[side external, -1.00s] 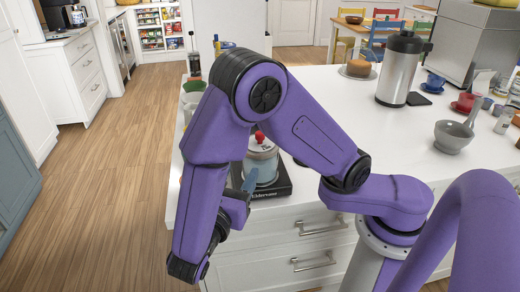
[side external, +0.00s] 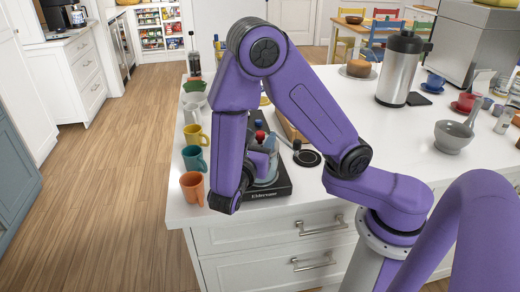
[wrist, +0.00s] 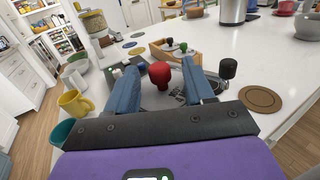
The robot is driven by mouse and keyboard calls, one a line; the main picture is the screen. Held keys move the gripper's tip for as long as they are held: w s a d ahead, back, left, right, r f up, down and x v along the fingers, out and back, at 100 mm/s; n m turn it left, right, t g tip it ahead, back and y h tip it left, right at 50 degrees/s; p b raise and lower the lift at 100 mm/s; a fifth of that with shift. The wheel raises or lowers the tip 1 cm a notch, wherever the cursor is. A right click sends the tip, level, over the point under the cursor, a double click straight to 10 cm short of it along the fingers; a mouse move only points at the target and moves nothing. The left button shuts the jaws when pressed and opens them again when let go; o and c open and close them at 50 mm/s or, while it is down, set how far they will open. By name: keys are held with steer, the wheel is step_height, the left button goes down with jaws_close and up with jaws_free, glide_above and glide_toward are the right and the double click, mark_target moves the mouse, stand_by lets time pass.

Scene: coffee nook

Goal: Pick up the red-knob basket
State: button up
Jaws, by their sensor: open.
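The red knob (side external: 260,136) of the basket stands up beside my gripper in the side view. In the wrist view the red knob (wrist: 159,73) shows between my two blue fingers. My gripper (wrist: 162,72) is open, with one finger on each side of the knob and gaps visible. The basket's body is mostly hidden behind my arm and fingers. It appears to stand on a black base (side external: 272,192) with white lettering at the counter's front edge. Whether the fingers touch the basket cannot be told.
Orange (side external: 192,187), teal (side external: 194,158) and yellow (side external: 195,136) mugs line the counter's left edge. A wooden tray (wrist: 157,50) holding other knobbed pieces stands behind. A black knob (wrist: 228,68) and a round coaster (wrist: 260,98) are to the right.

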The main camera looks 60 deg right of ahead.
steer(key=shift+x, duration=0.8)
steer(key=shift+c, duration=0.4)
jaws_close()
steer(key=shift+r, duration=0.15)
